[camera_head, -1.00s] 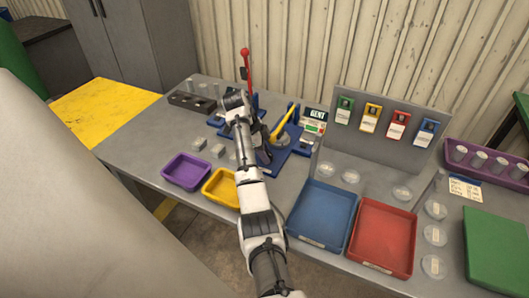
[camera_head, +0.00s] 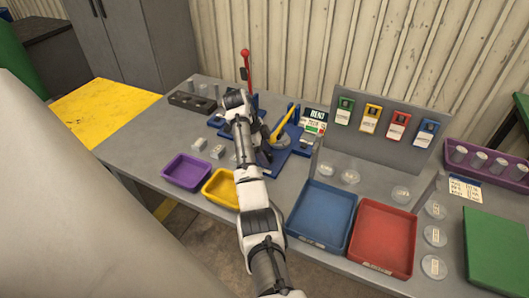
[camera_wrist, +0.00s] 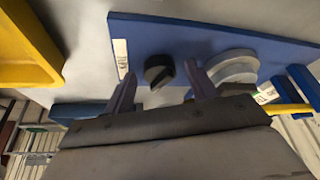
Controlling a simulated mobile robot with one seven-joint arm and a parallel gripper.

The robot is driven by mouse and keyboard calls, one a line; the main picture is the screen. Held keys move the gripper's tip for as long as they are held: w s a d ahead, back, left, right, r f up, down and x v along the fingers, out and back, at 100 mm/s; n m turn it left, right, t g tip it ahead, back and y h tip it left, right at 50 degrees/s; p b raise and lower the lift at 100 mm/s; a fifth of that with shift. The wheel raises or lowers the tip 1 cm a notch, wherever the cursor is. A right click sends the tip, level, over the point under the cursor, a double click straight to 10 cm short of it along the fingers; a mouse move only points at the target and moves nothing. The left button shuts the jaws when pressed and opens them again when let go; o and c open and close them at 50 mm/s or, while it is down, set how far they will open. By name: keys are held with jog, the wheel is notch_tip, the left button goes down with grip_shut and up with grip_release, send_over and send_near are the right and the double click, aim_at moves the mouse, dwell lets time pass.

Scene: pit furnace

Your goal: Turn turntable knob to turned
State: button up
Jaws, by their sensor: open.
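The black turntable knob (camera_wrist: 159,71) is a short round knob with a pale line on its face, on a blue base plate (camera_wrist: 190,36) in the wrist view. Beside it on the plate is a round grey disc (camera_wrist: 236,66). My gripper (camera_wrist: 160,76) is open, with one finger on each side of the knob; I cannot tell whether either touches it. In the head view my arm hides the knob, and my gripper (camera_head: 263,153) is over the blue base (camera_head: 276,159), near the yellow lever (camera_head: 284,122).
A purple tray (camera_head: 186,171) and a yellow tray (camera_head: 220,188) lie left of my arm. A blue tray (camera_head: 320,213) and a red tray (camera_head: 382,237) lie to its right. A red-handled lever (camera_head: 246,65) and a small display (camera_head: 314,121) stand behind.

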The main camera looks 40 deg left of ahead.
jog(key=v, duration=1.4)
jog(key=shift+f, duration=0.1)
